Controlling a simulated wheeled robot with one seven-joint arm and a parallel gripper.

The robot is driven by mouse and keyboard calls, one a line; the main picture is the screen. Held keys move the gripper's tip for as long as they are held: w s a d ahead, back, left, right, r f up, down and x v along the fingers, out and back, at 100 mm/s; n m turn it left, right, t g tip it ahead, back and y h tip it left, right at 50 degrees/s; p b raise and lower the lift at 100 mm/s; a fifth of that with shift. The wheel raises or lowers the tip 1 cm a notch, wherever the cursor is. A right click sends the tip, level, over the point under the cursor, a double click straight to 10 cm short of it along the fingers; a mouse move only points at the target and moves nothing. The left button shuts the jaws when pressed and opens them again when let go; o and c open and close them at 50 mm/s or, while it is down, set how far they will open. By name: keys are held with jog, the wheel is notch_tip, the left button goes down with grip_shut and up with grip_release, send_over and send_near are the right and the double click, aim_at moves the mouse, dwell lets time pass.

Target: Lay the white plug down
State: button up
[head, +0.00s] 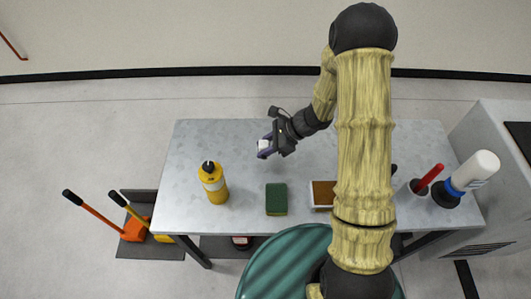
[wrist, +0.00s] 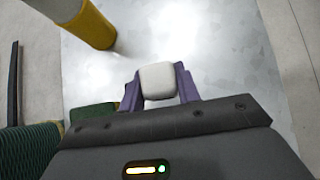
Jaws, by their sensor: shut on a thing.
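The white plug (wrist: 158,80) is a small rounded white block. It sits between the two purple fingers of my gripper (wrist: 160,88) in the wrist view. In the head view my gripper (head: 268,147) is over the back middle part of the grey table (head: 215,137), with the white plug (head: 263,145) at its tip. The gripper is shut on the plug. I cannot tell how high the plug is above the table top.
A yellow bottle (head: 214,184) stands front left of the gripper. A green sponge (head: 276,199) lies near the front edge. A brown-topped box (head: 323,194), a red-handled item (head: 430,178) and a white bottle (head: 475,171) are to the right. The table's back left is clear.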

jog(key=shift+f, duration=1.85)
jog(key=shift+f, duration=0.15)
jog(key=o, duration=1)
